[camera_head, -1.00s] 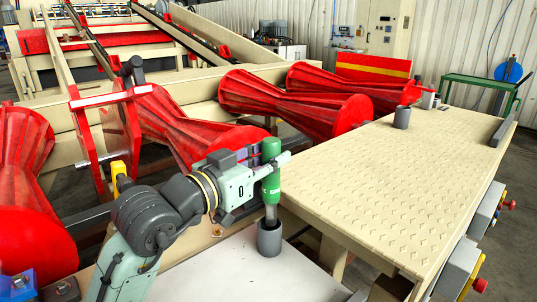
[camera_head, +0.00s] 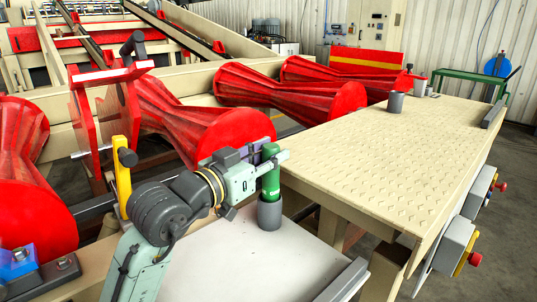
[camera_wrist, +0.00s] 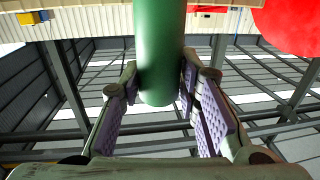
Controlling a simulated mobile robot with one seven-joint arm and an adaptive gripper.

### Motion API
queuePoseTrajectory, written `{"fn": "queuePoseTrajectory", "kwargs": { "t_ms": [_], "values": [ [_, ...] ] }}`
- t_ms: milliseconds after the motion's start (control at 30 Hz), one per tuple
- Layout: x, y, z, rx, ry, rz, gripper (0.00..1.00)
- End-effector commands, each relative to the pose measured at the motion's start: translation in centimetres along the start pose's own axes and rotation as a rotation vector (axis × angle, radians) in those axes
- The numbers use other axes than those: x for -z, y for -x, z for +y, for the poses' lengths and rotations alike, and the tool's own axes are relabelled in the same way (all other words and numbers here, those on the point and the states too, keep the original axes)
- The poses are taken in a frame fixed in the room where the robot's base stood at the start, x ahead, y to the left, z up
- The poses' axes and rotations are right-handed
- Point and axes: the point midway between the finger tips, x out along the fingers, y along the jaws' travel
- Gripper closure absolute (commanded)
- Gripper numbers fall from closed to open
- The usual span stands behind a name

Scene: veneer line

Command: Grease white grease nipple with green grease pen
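The green grease pen (camera_head: 270,178) stands upright with its lower part inside a grey cylindrical holder (camera_head: 270,214) on the pale tabletop. Its metal tip is hidden in the holder. My gripper (camera_head: 268,162) is around the upper part of the pen from the left side. In the wrist view the pen (camera_wrist: 160,50) is between my two fingers, whose purple pads lie against its sides. I cannot make out a white grease nipple in either view.
The pale tabletop (camera_head: 225,262) is mostly bare. A beige patterned table (camera_head: 400,150) to the right carries grey cylinders (camera_head: 395,102) at its far end. Red ribbed rollers (camera_head: 205,110) and a yellow post (camera_head: 122,175) stand behind and left of my arm.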

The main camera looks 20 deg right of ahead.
Motion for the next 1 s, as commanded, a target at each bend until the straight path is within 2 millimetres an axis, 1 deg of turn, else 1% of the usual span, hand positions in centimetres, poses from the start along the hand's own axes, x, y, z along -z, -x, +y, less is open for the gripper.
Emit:
{"fn": "queuePoseTrajectory", "kwargs": {
  "t_ms": [33, 267, 533, 633, 767, 1000],
  "values": [
    [0.0, 0.0, 0.0, 0.0, 0.0, 0.0, 0.65],
    [0.0, 0.0, 0.0, 0.0, 0.0, -0.001, 0.5],
    [-0.1, 0.0, 0.0, -0.001, 0.001, -0.003, 0.49],
    [-0.1, 0.4, 0.0, 0.0, 0.001, -0.002, 0.49],
    [0.0, 2.0, -0.1, 0.002, 0.001, 0.0, 0.49],
    [0.0, 7.1, -0.1, 0.004, 0.001, 0.001, 0.49]
  ]
}}
